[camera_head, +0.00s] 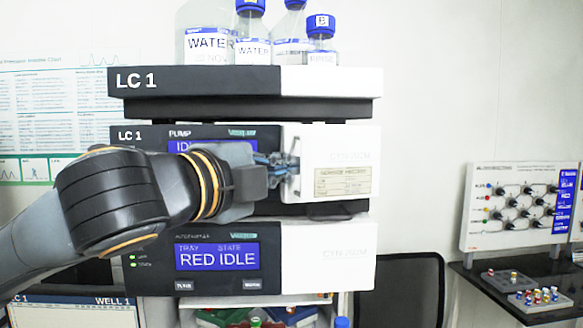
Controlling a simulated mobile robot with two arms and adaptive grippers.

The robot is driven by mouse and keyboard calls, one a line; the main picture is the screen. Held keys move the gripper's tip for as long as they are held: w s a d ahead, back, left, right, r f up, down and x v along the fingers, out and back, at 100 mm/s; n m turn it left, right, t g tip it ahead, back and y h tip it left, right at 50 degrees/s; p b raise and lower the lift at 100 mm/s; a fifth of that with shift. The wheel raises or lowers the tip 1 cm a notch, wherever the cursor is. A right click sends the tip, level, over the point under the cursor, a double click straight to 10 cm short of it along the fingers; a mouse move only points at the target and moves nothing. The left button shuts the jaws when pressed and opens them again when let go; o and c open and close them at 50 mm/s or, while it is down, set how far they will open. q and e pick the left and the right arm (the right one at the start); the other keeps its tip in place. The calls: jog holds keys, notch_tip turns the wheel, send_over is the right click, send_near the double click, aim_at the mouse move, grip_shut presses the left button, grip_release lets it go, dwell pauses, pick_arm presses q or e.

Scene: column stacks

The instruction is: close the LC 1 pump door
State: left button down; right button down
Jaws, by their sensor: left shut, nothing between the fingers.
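The LC 1 stack (190,82) stands in the middle of the view. Its pump module (128,136) is the second unit down, with a blue display partly hidden by my arm. The pump door (345,150) is the white panel at the module's right, carrying a cream service label (342,181). My left gripper (290,170) is shut and empty at the door's left edge, in front of the module. I cannot tell whether the fingertips touch the door, or how far it stands open. My right gripper is not in view.
Bottles (252,38) stand on top of the stack. The autosampler (328,262) below reads RED IDLE. A dark chair (398,285) is at the lower right. A valve panel (518,205) and vial trays (535,296) are on a dark bench at the far right.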

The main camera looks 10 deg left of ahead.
pick_arm(q)
jog(key=shift+w, duration=0.3)
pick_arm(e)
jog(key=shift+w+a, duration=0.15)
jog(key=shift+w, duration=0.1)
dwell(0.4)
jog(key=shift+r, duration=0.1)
